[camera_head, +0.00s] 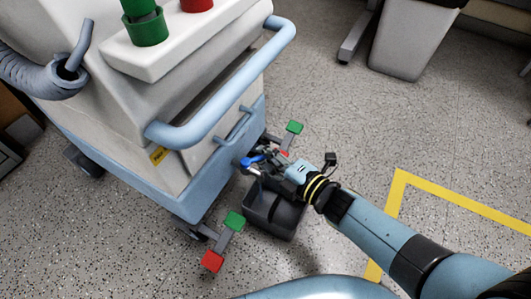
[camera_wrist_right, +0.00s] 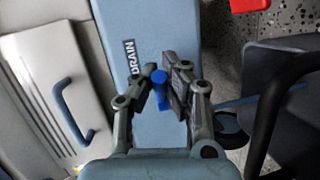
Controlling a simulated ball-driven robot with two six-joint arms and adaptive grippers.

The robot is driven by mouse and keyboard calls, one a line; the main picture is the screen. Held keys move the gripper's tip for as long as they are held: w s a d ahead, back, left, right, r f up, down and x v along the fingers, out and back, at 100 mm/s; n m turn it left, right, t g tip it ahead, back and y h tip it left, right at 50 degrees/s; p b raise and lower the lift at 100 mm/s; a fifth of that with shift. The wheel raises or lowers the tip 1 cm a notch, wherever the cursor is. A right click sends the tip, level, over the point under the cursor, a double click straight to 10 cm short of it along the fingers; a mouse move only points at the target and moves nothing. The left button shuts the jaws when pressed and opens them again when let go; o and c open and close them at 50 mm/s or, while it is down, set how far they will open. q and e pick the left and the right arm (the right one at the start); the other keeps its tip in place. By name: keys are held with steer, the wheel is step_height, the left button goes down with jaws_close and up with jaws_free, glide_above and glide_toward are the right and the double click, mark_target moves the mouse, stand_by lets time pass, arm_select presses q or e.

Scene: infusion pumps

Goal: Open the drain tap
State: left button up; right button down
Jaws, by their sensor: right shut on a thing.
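The drain tap has a blue lever (camera_head: 251,161) on the low blue side of the white machine, above a dark bin. In the right wrist view the blue lever (camera_wrist_right: 159,78) stands between the fingers, beside the DRAIN label (camera_wrist_right: 132,58). My right gripper (camera_head: 262,158) reaches in from the right and is shut on the lever; its wrist view also shows the fingers (camera_wrist_right: 166,88). A thin bluish streak (camera_head: 261,188) shows below the tap, over the bin; I cannot tell surely what it is. My left gripper is not in view.
The dark bin (camera_head: 277,219) stands on the floor below the tap. The machine (camera_head: 150,120) has a blue push bar (camera_head: 215,95) above, and red and green pedals (camera_head: 233,221) near the floor. Yellow tape (camera_head: 397,195) marks open floor at the right.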

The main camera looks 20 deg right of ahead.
steer(key=c, duration=1.3)
jaws_free()
steer(key=shift+c, duration=0.2)
steer(key=v, duration=1.2)
steer(key=shift+a, duration=0.1)
